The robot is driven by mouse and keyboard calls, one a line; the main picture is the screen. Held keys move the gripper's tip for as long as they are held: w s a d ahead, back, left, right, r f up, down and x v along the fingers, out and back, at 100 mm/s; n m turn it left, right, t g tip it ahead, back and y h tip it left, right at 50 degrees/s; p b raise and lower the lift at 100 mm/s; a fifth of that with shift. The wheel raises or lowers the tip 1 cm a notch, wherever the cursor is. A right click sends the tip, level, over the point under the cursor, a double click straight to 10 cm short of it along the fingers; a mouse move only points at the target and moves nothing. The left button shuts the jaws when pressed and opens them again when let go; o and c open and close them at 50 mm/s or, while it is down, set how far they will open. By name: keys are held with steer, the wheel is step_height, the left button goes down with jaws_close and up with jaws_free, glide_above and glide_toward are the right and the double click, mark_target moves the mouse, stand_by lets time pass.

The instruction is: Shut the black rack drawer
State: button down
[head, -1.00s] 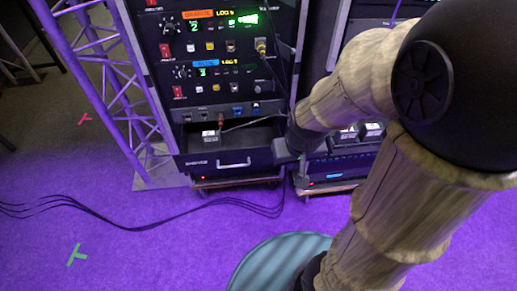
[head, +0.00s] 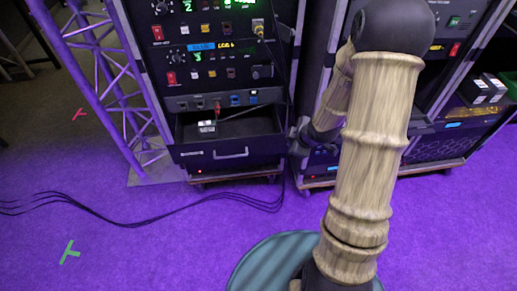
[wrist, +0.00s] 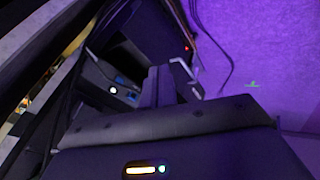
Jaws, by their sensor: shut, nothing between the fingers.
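The black rack drawer (head: 270,146) is pulled out at the bottom of the left rack in the head view, with a light bar handle (head: 230,154) on its front. A small device (head: 207,126) with a cable lies inside it. My gripper (head: 297,139) is at the drawer's right side, partly hidden by my arm; I cannot tell if it touches. In the wrist view my gripper (wrist: 160,85) is shut and empty, with the drawer handle (wrist: 187,72) showing close behind the fingers.
A second rack (head: 450,140) on a wheeled base stands to the right, close to my arm. A purple truss (head: 100,80) stands left of the drawer.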

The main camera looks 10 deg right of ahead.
step_height(320, 180, down, 14)
steer(key=a+n+t+y+b, duration=0.2)
steer(key=n+t+y+b, duration=0.5)
steer(key=n+y, duration=0.3)
steer(key=n, duration=0.3)
steer(key=shift+w+a+y, duration=0.15)
steer(key=shift+w+y, duration=0.15)
steer(key=shift+w, duration=0.1)
steer(key=shift+f, duration=0.15)
glide_toward(250, 139)
steer(key=a, duration=0.4)
steer(key=w+b, duration=0.1)
steer(key=w, duration=0.2)
steer(key=shift+w, duration=0.6)
